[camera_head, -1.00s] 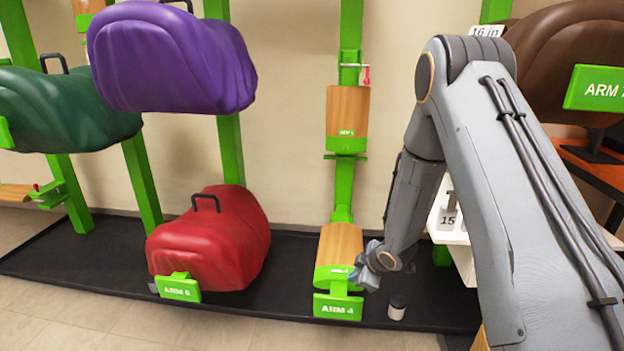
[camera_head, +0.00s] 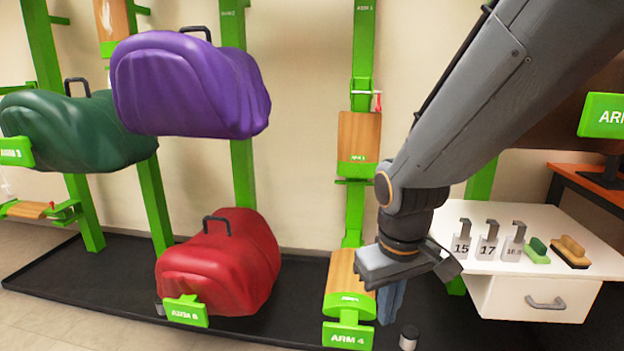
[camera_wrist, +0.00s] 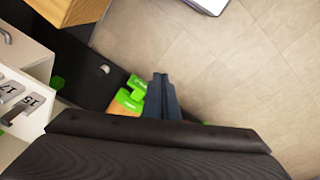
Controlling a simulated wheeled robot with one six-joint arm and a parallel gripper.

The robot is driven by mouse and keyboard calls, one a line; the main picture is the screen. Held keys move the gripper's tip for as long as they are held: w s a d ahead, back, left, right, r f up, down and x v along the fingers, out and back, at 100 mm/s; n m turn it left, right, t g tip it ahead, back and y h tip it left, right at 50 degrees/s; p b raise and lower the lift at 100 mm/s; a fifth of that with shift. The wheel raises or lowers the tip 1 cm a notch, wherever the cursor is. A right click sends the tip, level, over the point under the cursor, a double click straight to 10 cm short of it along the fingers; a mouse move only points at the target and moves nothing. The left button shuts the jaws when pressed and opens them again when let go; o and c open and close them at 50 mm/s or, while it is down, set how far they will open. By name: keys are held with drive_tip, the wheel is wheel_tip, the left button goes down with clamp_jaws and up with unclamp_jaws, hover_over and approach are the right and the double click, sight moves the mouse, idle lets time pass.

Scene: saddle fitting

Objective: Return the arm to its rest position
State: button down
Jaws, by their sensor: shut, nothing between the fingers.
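My gripper (camera_head: 391,302) hangs at the end of my grey arm, right of centre in the head view, with its fingers pointing down. The fingers are closed together and hold nothing. In the picture they are just right of the wooden saddle arm labelled ARM 4 (camera_head: 347,333). In the wrist view the shut fingers (camera_wrist: 161,82) point over the floor, beside the green and wooden end of a saddle arm (camera_wrist: 127,103). My upper arm runs up and out of the top right of the head view.
A red covered saddle (camera_head: 222,262), a purple one (camera_head: 190,85) and a green one (camera_head: 75,130) are on the rack at left. A white drawer table (camera_head: 560,240) with numbered gauges and brushes stands right. A small jar (camera_head: 408,338) is below my gripper.

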drive_tip(key=s+a+r+m+g, duration=0.2)
drive_tip(key=s+r, duration=0.1)
drive_tip(key=s, duration=0.6)
drive_tip(key=d+r+m+p, duration=0.2)
drive_tip(key=d+r+p, duration=0.5)
drive_tip(key=p, duration=0.7)
drive_tip(key=shift+d, duration=0.5)
drive_tip(key=shift+s, duration=0.1)
